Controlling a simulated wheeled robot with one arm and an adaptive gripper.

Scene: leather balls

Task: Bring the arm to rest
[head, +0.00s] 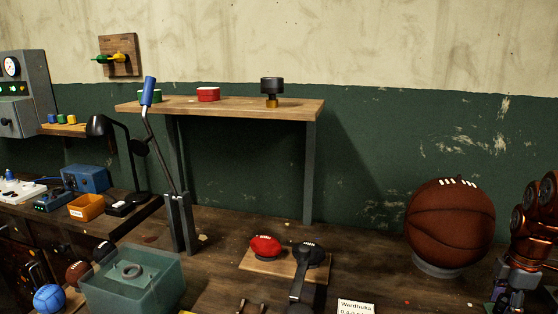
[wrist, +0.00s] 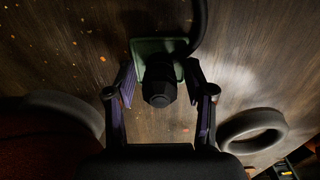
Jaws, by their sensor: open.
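My gripper (wrist: 161,72) is open in the wrist view, its two fingers spread wide. Between them, with gaps on both sides, shows a dark knob-like thing (wrist: 160,93) on a small green plate (wrist: 147,46), with a thick black cable or bar running up from it. I cannot tell how far below the fingers it is. Nothing is seen gripped. In the head view my dark red arm stands at the right edge, with my gripper (head: 513,288) low in the corner, partly cut off.
A basketball (head: 450,222) on a ring stands left of my arm. A teal bin (head: 150,288), a lamp (head: 98,126) and a raised shelf (head: 215,105) are farther left.

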